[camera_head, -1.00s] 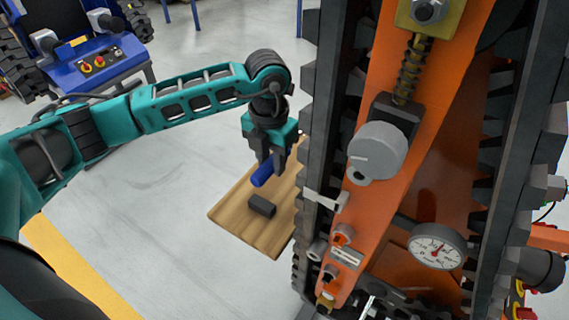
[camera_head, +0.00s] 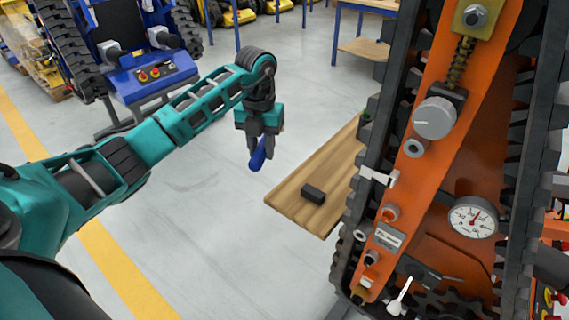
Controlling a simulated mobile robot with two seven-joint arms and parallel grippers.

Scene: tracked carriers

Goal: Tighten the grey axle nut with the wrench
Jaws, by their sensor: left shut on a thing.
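My left gripper (camera_head: 257,148) points down and is shut on a blue, rod-like thing (camera_head: 258,158). It holds this off the left edge of the wooden board, with grey floor behind. I cannot tell whether the blue thing is the wrench's handle; no wrench head shows. On the orange tracked carrier (camera_head: 455,210), a small grey ring-shaped part (camera_head: 414,148) sits below a large round grey knob (camera_head: 435,118). A grey hex bolt or nut (camera_head: 475,15) sits on the brass-coloured plate at the top. I cannot tell which is the axle nut. My right gripper is out of view.
A dial gauge (camera_head: 473,217) and a light lever (camera_head: 399,299) are on the carrier. Clear floor lies between.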

